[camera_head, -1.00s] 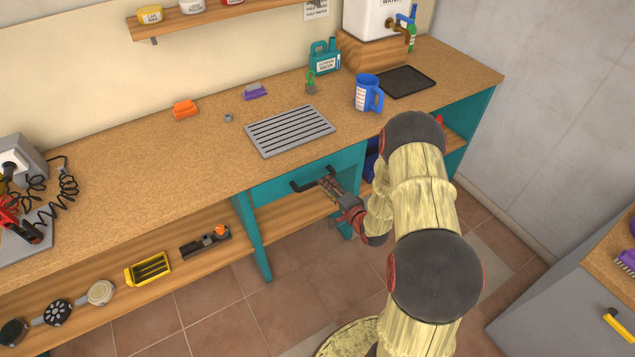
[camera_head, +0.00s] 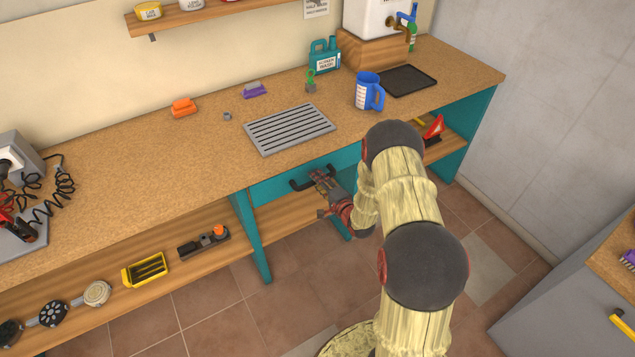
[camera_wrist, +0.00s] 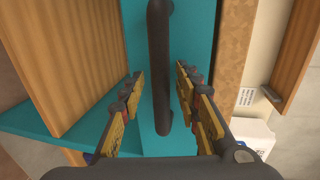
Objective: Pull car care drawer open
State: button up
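The drawer's teal front (camera_head: 265,195) is under the worktop, below the metal grate. It looks flush with the bench. Its dark bar handle (camera_head: 300,184) sticks out from the front. My gripper (camera_head: 319,178) is at the handle's right part in the head view. In the wrist view the handle (camera_wrist: 160,65) runs between the two fingers of my gripper (camera_wrist: 158,84). The fingers are apart, with a visible gap on each side of the bar. The teal drawer front (camera_wrist: 195,30) shows behind it. No label on the drawer is visible.
The grey grate (camera_head: 289,129), blue jug (camera_head: 367,92) and black tray (camera_head: 403,80) stand on the worktop (camera_head: 150,160). A teal leg (camera_head: 252,235) and lower shelf (camera_head: 205,265) are left of my gripper. Tiled floor is open in front.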

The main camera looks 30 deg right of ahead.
jog(key=shift+c, duration=0.6)
jog(key=c, duration=0.7)
grip_shut()
